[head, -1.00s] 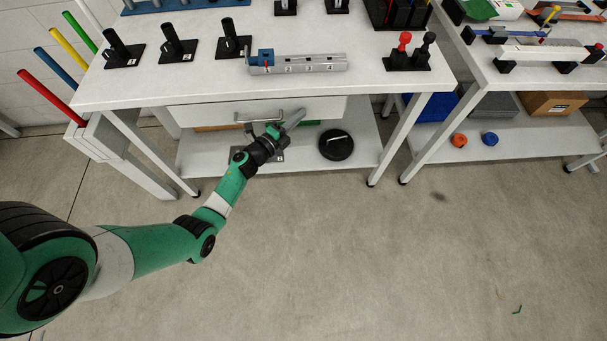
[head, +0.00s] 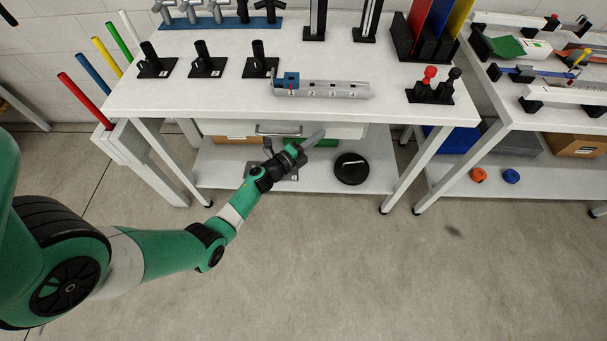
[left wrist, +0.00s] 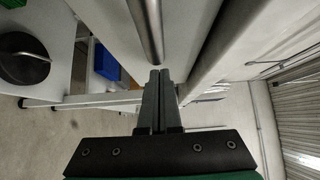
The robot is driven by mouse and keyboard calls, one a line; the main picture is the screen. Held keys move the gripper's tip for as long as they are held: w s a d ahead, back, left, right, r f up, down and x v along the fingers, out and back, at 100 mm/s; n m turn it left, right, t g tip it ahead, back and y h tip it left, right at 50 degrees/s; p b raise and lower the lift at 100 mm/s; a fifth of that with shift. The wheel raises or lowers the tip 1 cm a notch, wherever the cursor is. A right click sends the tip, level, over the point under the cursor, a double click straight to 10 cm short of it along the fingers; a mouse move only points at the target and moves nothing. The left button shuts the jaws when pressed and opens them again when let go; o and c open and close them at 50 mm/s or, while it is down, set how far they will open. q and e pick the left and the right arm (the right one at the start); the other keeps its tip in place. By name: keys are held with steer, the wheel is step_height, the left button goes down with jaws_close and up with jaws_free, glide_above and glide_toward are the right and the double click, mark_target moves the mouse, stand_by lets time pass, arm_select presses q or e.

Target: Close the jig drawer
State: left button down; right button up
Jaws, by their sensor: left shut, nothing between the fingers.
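The jig drawer (head: 345,131) is a shallow white drawer under the front bench. Its front sits close beneath the bench top's front edge, and no open drawer interior shows. Its metal bar handle (head: 278,131) is on the front, and shows large in the left wrist view (left wrist: 149,30). My left gripper (head: 318,134) is shut and empty, at the drawer front just right of the handle. In the left wrist view its fingertips (left wrist: 160,74) are together near the handle's end; I cannot tell whether they touch the front. My right gripper is not in view.
The bench top (head: 210,95) holds a numbered grey jig block (head: 325,89) and several black holders. A lower shelf (head: 225,175) carries a round black lidded object (head: 351,168). Bench legs (head: 408,165) flank the drawer. The floor in front is clear.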

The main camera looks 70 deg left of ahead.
arm_select(q)
steer(key=d+p+v, duration=0.2)
steer(key=p+v, duration=0.1)
steer(key=v, duration=0.9)
steer(key=shift+w+p, duration=0.3)
steer(key=shift+p, duration=0.05)
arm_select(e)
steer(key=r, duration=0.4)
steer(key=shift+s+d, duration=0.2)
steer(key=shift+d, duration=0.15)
arm_select(q)
steer(key=shift+a+f, duration=0.1)
